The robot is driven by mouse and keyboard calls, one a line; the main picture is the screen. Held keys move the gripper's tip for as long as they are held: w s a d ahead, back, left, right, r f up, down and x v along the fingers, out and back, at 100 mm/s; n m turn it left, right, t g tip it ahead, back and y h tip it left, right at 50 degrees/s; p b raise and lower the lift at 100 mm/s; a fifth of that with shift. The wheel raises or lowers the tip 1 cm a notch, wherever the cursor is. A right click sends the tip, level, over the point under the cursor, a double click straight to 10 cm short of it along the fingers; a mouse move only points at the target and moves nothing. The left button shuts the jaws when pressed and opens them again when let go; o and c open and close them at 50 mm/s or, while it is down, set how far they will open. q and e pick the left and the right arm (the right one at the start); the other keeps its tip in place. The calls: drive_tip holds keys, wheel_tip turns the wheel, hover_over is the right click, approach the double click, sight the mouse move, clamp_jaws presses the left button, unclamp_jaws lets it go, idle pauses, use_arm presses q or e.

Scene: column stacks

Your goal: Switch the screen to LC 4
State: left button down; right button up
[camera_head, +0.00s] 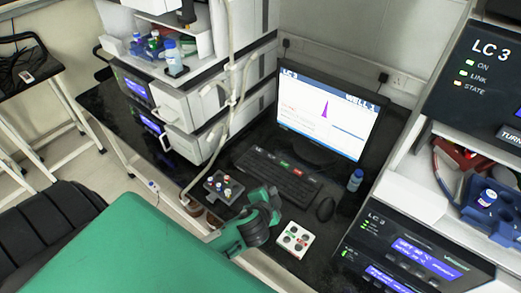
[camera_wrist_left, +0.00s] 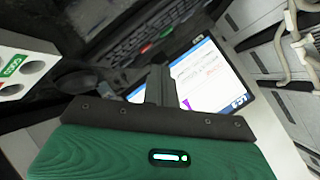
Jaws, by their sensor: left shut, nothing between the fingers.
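The screen (camera_head: 325,112) stands at the back of the dark bench, lit, with "LC 3" at its top left and a purple peak in the plot. It also shows upside down in the left wrist view (camera_wrist_left: 205,75). The black keyboard (camera_head: 278,177) lies in front of it, with a few red and green keys; part of it shows in the left wrist view (camera_wrist_left: 135,35). My left gripper (camera_head: 268,208) is above the bench, in front of the keyboard. Its fingers (camera_wrist_left: 158,85) are shut and empty. My right gripper is not in view.
A white block with round holes (camera_head: 294,240) and a black mouse (camera_head: 325,209) are right of my gripper. A dark rack with coloured caps (camera_head: 223,187) is on its left. A blue bottle (camera_head: 355,180) stands near the screen. Instrument stacks (camera_head: 190,110) flank the bench, the right one labelled LC 3 (camera_head: 410,255).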

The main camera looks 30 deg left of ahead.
use_arm(q)
drive_tip(key=w+d+r+m+t+h, duration=0.5)
drive_tip(key=w+d+r+m+h, duration=0.6)
drive_tip(key=m, duration=0.9)
drive_tip(key=w+a+f+m+g+y, duration=0.1)
drive_tip(key=w+a+f+m+g, duration=0.1)
drive_tip(key=a+f+m+g, duration=0.35)
drive_tip(key=w+a+f+m+g+y, duration=0.1)
drive_tip(key=w+a+f+m+g, duration=0.15)
drive_tip(key=a+m, duration=0.55)
drive_tip(key=w+a+m+y, duration=0.3)
drive_tip(key=a+y, duration=0.3)
drive_tip(key=a, duration=0.9)
drive_tip(key=shift+w+a+r, duration=0.15)
drive_tip(key=shift+a+r, duration=0.15)
drive_tip(key=shift+r, duration=0.05)
drive_tip(key=shift+f, duration=0.1)
